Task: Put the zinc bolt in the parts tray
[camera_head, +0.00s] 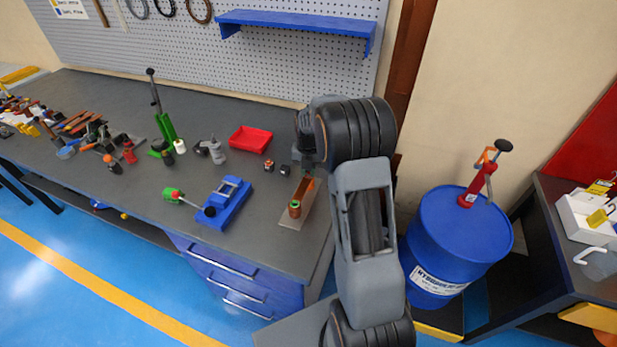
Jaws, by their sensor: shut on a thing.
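The parts tray is probably the red open tray (250,139) on the dark workbench, and it looks empty. My gripper (307,160) points down to the right of the tray, above the copper bar piece on the bench. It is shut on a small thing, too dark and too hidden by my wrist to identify. I cannot make out the zinc bolt for certain anywhere. Two small parts stand in front of the tray: one with a copper-coloured top (268,165) and a dark grey one (285,170).
A green lever tool (165,128) stands left of the tray. A blue drum (450,235) is right of my arm.

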